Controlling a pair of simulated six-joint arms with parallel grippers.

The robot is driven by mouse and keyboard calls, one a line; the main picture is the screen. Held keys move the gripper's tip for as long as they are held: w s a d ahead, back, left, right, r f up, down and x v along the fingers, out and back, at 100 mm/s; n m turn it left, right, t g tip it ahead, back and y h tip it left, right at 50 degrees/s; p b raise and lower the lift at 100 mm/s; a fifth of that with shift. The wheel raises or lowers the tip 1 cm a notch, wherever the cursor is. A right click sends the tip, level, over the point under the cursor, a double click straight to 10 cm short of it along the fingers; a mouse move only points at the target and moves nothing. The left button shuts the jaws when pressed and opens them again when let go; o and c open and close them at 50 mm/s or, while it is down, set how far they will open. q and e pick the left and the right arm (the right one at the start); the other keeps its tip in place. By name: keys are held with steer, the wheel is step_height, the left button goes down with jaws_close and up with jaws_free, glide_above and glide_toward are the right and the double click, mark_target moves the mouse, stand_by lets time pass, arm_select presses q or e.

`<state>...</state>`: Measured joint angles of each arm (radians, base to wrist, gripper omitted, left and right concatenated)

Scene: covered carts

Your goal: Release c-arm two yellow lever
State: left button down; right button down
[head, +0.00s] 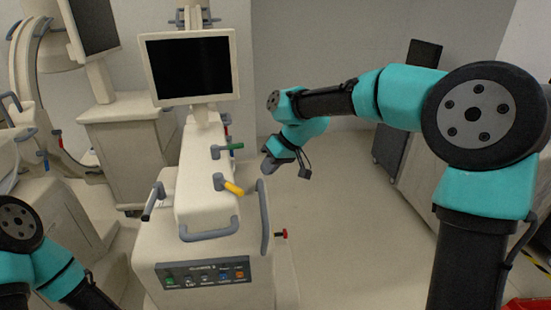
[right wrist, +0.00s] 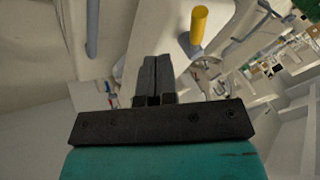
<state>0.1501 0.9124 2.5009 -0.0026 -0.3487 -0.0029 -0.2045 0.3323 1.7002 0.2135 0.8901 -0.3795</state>
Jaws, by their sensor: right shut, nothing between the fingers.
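The yellow lever (head: 233,188) sticks out to the right from a grey pivot on top of the cream c-arm cart (head: 205,250) in the head view. In the right wrist view the yellow lever (right wrist: 198,25) stands near the top, right of the fingers. My right gripper (head: 270,165) is above and to the right of the yellow lever, apart from it. In the right wrist view its two dark fingers (right wrist: 157,75) are together with nothing between them. My left arm shows at the lower left of the head view, but its gripper is out of sight.
A green lever (head: 235,146) sits behind the yellow one. A monitor (head: 189,68) rises at the cart's back. Grey handles (head: 264,215) and a red knob (head: 281,234) are on the cart's right side. Another cart with a screen stands left. The floor right of the cart is clear.

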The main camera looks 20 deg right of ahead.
mark_target(228, 188)
steer(key=a+f, duration=0.4)
steer(key=a, duration=0.1)
steer(key=shift+s+a, duration=0.3)
steer(key=shift+a, duration=0.1)
